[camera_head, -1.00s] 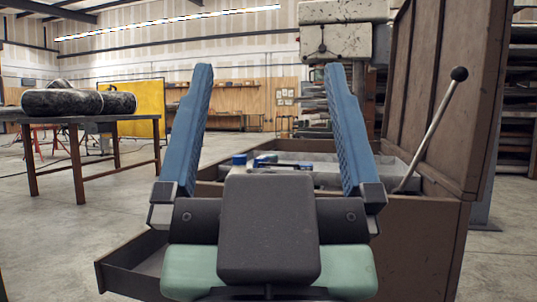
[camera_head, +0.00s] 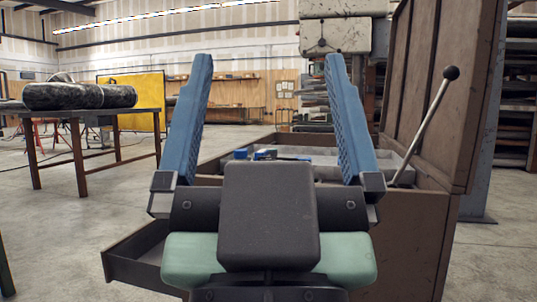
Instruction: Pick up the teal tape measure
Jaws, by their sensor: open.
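My gripper (camera_head: 268,62) is in the foreground of the head view, with two blue ribbed fingers spread wide and nothing between them. Past the fingers, a brown metal cabinet (camera_head: 405,235) has an open top with a grey tray (camera_head: 330,155) in it. Small blue objects (camera_head: 265,155) lie at the tray, seen between the fingers and apart from them. I cannot tell whether one of them is the teal tape measure. My gripper's body hides the near part of the cabinet top.
An open drawer (camera_head: 135,260) juts out low at the left. Floor between table and cabinet is clear.

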